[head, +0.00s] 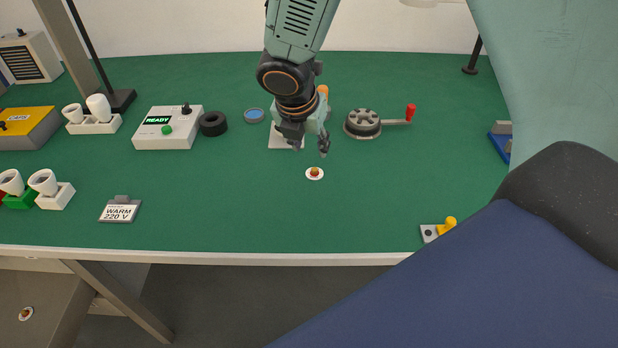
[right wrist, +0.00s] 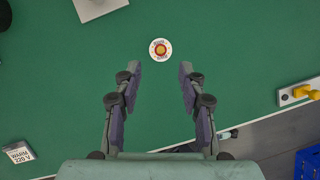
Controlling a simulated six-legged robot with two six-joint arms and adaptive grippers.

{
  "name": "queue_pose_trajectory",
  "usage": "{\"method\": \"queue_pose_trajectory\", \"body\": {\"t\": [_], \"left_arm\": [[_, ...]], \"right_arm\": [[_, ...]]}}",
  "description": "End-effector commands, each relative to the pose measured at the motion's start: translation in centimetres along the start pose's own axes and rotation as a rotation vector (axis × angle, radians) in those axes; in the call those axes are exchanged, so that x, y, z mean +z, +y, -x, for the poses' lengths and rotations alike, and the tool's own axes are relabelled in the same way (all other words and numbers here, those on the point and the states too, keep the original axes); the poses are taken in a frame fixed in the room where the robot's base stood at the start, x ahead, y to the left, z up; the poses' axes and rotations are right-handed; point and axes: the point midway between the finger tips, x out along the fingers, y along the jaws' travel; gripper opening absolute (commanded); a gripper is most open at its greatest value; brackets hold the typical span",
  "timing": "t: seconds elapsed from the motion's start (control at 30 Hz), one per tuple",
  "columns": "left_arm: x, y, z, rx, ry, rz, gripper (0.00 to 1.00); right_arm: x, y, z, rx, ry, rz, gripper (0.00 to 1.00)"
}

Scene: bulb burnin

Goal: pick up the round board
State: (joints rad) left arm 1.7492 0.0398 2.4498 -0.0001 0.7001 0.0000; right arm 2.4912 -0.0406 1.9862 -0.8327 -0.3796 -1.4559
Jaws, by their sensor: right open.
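The round board (head: 314,173) is a small white disc with a red and yellow centre. It lies flat on the green table mat in front of my right gripper (head: 310,148). In the right wrist view the round board (right wrist: 160,49) lies just beyond the fingertips, between their lines. The right gripper (right wrist: 158,78) is open and empty, with clear mat between its fingers, apart from the board. My left gripper is not in view.
Behind the gripper are a white plate (head: 282,138) and a grey round device with a red-knobbed crank (head: 363,123). A yellow-knobbed switch (head: 438,229) sits near the front edge. The mat around the board is clear.

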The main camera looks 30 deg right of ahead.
Motion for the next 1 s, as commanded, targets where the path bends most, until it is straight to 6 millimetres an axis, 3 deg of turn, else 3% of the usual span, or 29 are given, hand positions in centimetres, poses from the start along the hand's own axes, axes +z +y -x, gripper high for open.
{"method": "queue_pose_trajectory", "body": {"t": [0.03,0.27,0.57,1.0], "left_arm": [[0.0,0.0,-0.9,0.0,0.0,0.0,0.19],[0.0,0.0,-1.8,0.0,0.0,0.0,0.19],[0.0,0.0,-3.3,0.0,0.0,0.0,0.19],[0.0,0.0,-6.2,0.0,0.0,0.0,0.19]], "right_arm": [[-0.4,-0.1,-0.8,0.0,-0.001,0.001,0.41],[-1.0,-0.4,-1.7,0.001,0.0,0.001,0.41],[-1.2,-0.6,-4.2,0.001,0.0,0.0,0.41],[-1.2,-0.8,-8.8,0.001,0.0,-0.001,0.41]]}}
